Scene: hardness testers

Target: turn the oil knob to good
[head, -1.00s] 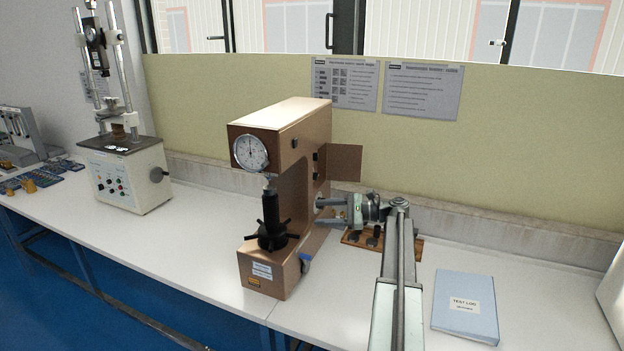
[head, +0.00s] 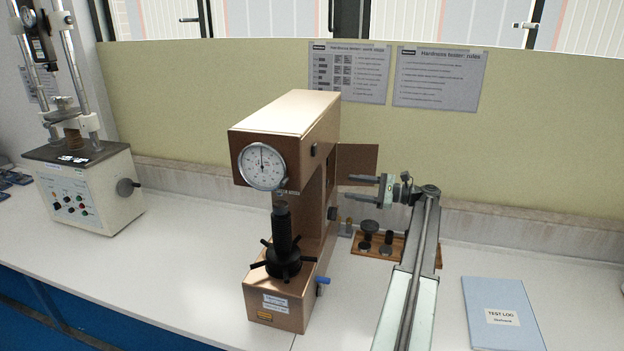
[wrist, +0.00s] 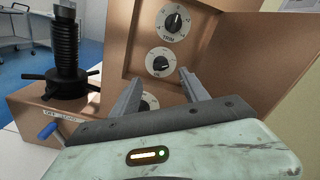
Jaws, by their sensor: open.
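The brown hardness tester (head: 300,130) stands on the bench, with its right side open. In the wrist view, dials with black knobs sit in a column on its inner panel. The top knob (wrist: 173,22) has a label like TRIM. The middle knob (wrist: 160,62) has a small label that may read OIL; its scale words are too blurred to read. A lower knob (wrist: 148,102) is partly hidden behind my fingers. My gripper (head: 345,187) is open and empty to the right of the tester. Its fingers (wrist: 161,78) point at the panel, apart from the middle knob.
An open brown door panel (head: 358,164) stands behind my fingers. A wooden rack (head: 375,246) with dark parts lies below my gripper. A blue lever (head: 322,282) sticks out from the tester's base. A blue test log (head: 503,315) lies at right.

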